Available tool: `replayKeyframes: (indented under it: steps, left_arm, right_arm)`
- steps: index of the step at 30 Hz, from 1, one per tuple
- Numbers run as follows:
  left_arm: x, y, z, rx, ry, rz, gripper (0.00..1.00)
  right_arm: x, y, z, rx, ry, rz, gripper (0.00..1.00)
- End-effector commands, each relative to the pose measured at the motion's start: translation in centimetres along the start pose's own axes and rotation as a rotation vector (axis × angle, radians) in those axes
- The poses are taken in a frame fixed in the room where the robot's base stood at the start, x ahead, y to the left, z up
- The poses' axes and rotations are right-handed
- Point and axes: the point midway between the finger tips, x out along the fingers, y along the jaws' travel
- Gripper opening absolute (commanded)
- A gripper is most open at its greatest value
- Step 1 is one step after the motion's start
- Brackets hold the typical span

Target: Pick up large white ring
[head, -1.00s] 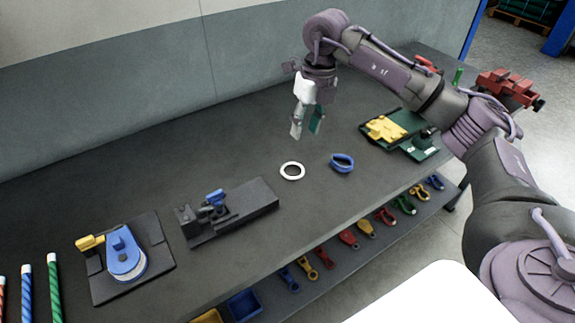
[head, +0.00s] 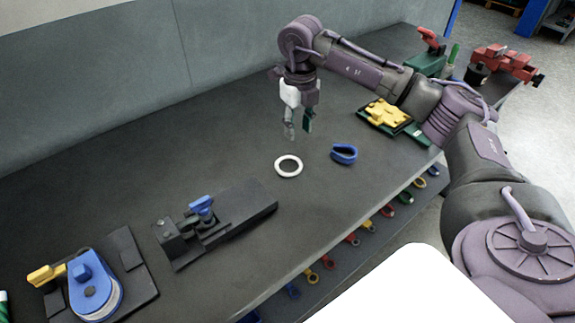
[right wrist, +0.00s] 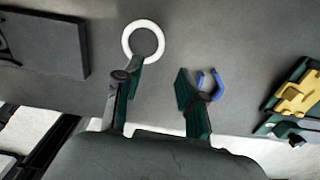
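The large white ring (head: 288,166) lies flat on the dark workbench (head: 110,180), near its middle. It also shows in the right wrist view (right wrist: 143,41), beyond the fingers and close to the left fingertip in the picture. My right gripper (head: 298,132) points down above the bench, just behind the ring in the head view. Its fingers are apart with nothing between them in the right wrist view (right wrist: 158,82). It looks apart from the ring, though the exact height is hard to tell. My left gripper is not in view.
A blue ring-like piece (head: 344,154) lies right of the white ring. A black fixture with a blue clamp (head: 215,222) stands to the left. A green tray with a yellow part (head: 388,115) is at the right. Bare bench lies behind the ring.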

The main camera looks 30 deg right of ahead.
Motion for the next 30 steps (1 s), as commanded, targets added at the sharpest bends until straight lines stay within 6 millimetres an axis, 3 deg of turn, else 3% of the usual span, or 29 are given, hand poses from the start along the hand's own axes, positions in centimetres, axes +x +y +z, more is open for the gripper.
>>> replayKeyframes:
  steps: [6,13,21,30]
  left_arm:
    - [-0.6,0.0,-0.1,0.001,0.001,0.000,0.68]
    - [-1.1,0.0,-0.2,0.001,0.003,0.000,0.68]
    - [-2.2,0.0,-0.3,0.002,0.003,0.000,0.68]
    - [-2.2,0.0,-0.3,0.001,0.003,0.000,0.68]
  right_arm:
    - [3.6,0.0,-0.1,0.000,0.002,0.000,0.40]
    - [5.2,0.0,-0.1,-0.001,0.003,0.001,0.40]
    - [9.0,-0.1,-0.2,-0.001,0.001,0.001,0.40]
    - [9.6,-0.1,-0.1,-0.001,-0.001,0.001,0.40]
